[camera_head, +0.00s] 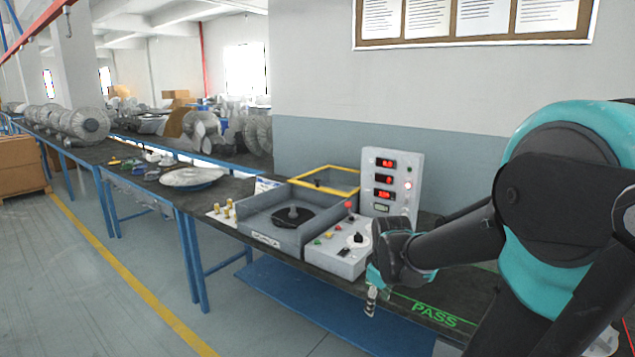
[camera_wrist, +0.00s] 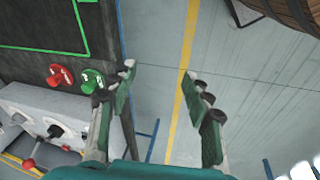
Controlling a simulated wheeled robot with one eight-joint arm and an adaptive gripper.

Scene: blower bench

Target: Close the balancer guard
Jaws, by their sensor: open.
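The balancer (camera_head: 262,226) is an open-topped grey box on the bench, with a dark round plate and a spindle inside. Its guard (camera_head: 325,168), a yellow-edged frame with a see-through panel, stands raised at the back of the box, leaving the top uncovered. A small dark knob shows on the guard. My gripper (camera_head: 371,300) is in front of the bench edge, right of the balancer and its control box, and clear of the guard. In the wrist view my gripper (camera_wrist: 157,78) is open and empty, its fingers over the floor. The guard is not clearly visible there.
The control box (camera_head: 338,250) with a red-knobbed lever stands right of the balancer. A display panel (camera_head: 391,185) with red digits stands behind it. A fan wheel (camera_head: 192,177) lies to the left.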

